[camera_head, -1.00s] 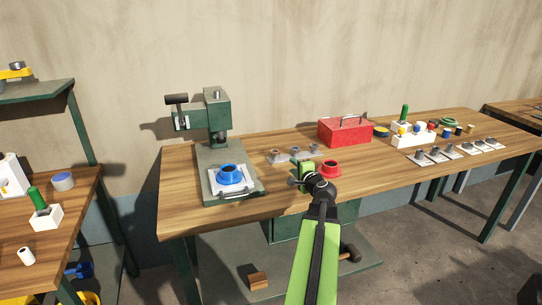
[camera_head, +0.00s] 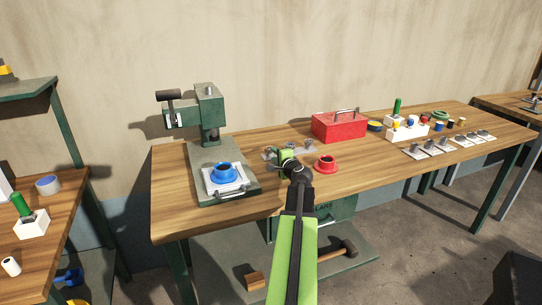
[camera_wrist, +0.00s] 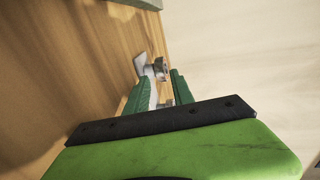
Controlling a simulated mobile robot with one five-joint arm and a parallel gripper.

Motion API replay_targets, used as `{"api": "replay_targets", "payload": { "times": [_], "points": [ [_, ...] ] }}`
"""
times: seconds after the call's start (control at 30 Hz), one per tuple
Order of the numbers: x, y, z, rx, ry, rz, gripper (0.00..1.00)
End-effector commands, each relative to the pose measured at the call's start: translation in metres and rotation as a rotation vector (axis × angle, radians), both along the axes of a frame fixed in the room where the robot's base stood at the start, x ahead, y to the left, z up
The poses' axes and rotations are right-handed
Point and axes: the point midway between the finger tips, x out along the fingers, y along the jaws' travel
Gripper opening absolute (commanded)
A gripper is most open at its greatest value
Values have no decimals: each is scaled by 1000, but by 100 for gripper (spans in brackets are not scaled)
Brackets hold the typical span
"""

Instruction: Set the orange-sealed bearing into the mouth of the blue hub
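The blue hub (camera_head: 224,173) sits mouth up on a white plate on the press base. My gripper (camera_head: 281,153) is right of the hub, at the row of small grey holders (camera_head: 305,146) on the bench. In the wrist view my green fingers (camera_wrist: 160,77) are apart, with nothing visibly clamped. A grey holder with a small silvery ring-like part (camera_wrist: 159,70) shows just beyond and between the tips. No orange seal can be made out, so I cannot tell which bearing is the orange-sealed one. My gripper hides part of the row.
A green press (camera_head: 210,110) stands over the blue hub. A red hub (camera_head: 325,165) stands right of my gripper, and a red toolbox (camera_head: 339,126) is behind it. More grey holders (camera_head: 428,149) and a white block (camera_head: 407,132) are farther right. The bench front edge is clear.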

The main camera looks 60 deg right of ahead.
Motion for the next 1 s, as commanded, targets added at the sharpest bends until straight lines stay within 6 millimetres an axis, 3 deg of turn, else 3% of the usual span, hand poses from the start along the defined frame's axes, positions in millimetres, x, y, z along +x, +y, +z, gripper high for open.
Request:
{"api": "replay_targets", "payload": {
  "times": [0.2, 0.5, 0.93, 1.0],
  "points": [
    [22, -18, -6, -1, 1, -1, 29],
    [24, -19, -6, 0, 0, -2, 28],
    [23, -20, -6, 0, -1, -3, 0],
    [23, -20, -5, 0, -2, -4, 0]
  ]
}}
